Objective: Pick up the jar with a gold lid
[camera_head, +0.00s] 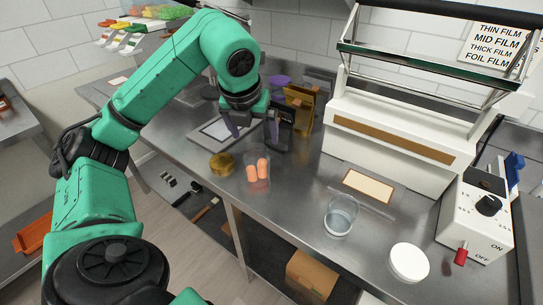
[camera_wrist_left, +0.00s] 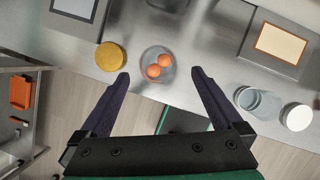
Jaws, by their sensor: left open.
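A round gold lid (camera_head: 222,163) lies on the steel counter near its front edge; it also shows in the left wrist view (camera_wrist_left: 110,56). No jar body can be made out under it. Just right of it stands a clear jar (camera_head: 258,172) holding two orange pieces, also seen in the left wrist view (camera_wrist_left: 158,66). My left gripper (camera_head: 252,129) is open and empty. In the head view it hangs above and behind the clear jar. In the left wrist view the clear jar shows between the fingertips (camera_wrist_left: 160,73), with the gold lid outside the left finger.
An empty clear jar (camera_head: 341,216) and a white lid (camera_head: 408,262) stand to the right. A framed tan plate (camera_head: 368,187) lies before the white machine (camera_head: 400,130). Gold and dark boxes (camera_head: 300,105) stand behind my gripper. A control box (camera_head: 478,215) stands far right.

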